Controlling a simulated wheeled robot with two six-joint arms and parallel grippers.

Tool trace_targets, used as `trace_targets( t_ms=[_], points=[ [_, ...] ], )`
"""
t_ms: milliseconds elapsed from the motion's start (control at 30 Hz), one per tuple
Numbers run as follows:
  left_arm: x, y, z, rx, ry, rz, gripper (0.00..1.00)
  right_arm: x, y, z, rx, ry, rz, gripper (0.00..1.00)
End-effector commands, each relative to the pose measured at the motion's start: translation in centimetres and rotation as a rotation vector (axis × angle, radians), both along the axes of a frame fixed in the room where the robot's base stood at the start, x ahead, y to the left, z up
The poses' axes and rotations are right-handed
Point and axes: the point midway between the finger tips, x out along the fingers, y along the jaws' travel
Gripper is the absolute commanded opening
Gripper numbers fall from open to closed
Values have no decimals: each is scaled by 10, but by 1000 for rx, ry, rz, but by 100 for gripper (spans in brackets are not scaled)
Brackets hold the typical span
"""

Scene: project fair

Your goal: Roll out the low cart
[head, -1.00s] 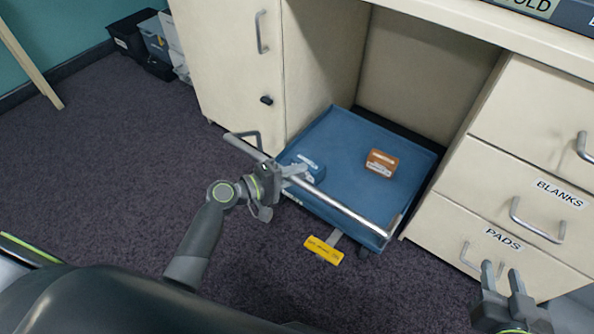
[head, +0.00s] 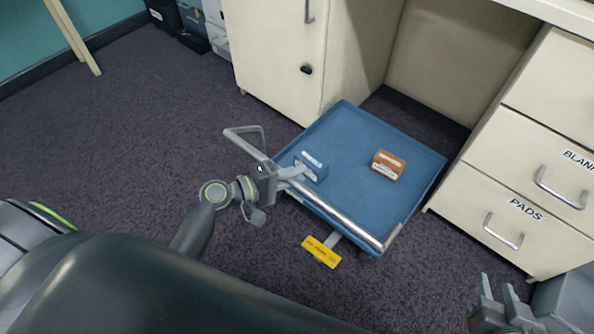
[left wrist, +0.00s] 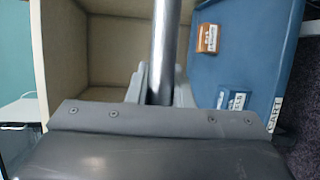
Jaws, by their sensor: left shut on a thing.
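The low blue cart (head: 345,140) stands partly out of the bay under the bench, its front out on the carpet. Its silver handle bar (head: 345,220) runs along the front edge. My left gripper (head: 286,179) is shut on the bar near its left end; the bar also shows between the fingers in the left wrist view (left wrist: 163,50). A blue box (head: 312,165) and an orange-brown box (head: 388,165) sit on the cart. A yellow labelled pedal (head: 321,252) sticks out at the front. My right gripper (head: 502,306) is open and empty at the lower right.
A cream cabinet (head: 275,60) stands left of the bay and drawers marked PADS (head: 505,215) stand right, close to the cart's side. Dark carpet (head: 120,160) lies free at left. Dark bins (head: 190,25) stand at the back left wall.

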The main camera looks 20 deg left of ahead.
Motion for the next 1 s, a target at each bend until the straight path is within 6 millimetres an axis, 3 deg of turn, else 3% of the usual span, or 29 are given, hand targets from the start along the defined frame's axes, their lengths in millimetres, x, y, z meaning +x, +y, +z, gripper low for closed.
trace_targets(
  t_ms=[367, 400, 533, 1000],
  points=[
    [-1, 0, -1, 0, 2, -1, 0, 0, 0, 0, 1, 2, 1, 36],
    [-1, 0, -1, 0, 2, -1, 24, 0, 0, 0, 1, 1, 1, 36],
    [-1, 0, -1, 0, 1, -1, 41, 0, 0, 0, 1, 1, 1, 36],
    [-2, 2, 0, 1, 0, 0, 41, 0, 0, 0, -2, 2, 2, 36]
  ],
)
